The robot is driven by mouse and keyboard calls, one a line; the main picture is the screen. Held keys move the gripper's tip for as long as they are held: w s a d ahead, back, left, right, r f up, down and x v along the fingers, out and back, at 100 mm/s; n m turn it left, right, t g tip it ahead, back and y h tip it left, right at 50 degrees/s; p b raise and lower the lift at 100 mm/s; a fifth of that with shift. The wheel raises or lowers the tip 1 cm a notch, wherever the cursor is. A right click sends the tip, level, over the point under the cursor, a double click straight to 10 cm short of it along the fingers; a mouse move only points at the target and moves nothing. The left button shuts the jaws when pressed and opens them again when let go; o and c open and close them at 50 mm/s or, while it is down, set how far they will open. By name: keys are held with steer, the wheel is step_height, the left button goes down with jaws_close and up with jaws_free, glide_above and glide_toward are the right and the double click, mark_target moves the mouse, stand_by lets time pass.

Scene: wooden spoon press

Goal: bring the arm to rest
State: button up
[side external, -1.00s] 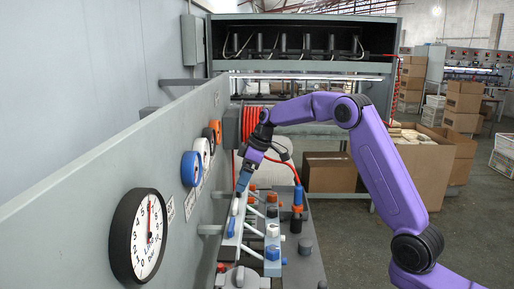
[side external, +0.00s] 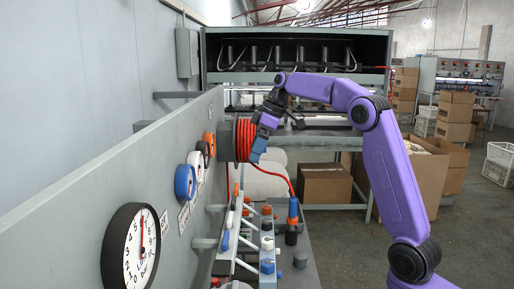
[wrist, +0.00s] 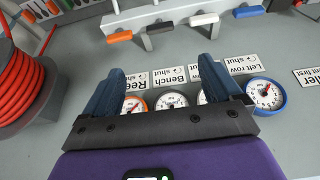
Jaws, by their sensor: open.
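My purple arm reaches in from the right in the side view. My gripper (side external: 256,152) hangs in the air above the far end of the bench, in front of the red hose reel and near the grey wall panel. In the wrist view its two blue fingers (wrist: 162,68) stand wide apart with nothing between them. Beyond them is the panel with gauges, labels and a row of lever handles: orange (wrist: 119,36), black, white (wrist: 204,19) and blue (wrist: 249,11). No finger touches a handle.
The red hose reel (side external: 246,140) is close beside my gripper. A large black-rimmed gauge (side external: 131,245) is nearest on the panel. Cartons (side external: 325,184) stand behind. Free air lies above the bench.

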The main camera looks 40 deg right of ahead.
stand_by(0.4)
steer(key=s+a+f+n+g, duration=0.1)
steer(key=s+a+f, duration=0.2)
steer(key=s+a, duration=0.5)
steer(key=s+a+f+g, duration=0.2)
steer(key=s+a+f, duration=0.2)
steer(key=s+a, duration=0.5)
steer(key=s+d+f+n+h, duration=0.1)
steer(key=s+d+f, duration=0.1)
steer(key=s, duration=0.6)
steer(key=s+d+f+n+h, duration=0.1)
steer(key=s+d+f, duration=0.2)
steer(key=s, duration=0.6)
steer(key=s+d+f, duration=0.2)
steer(key=s+f, duration=0.2)
steer(key=s, duration=0.4)
steer(key=shift+s+d+n+h, duration=0.15)
steer(key=shift+s+n+h, duration=0.2)
steer(key=shift+n+h, duration=0.05)
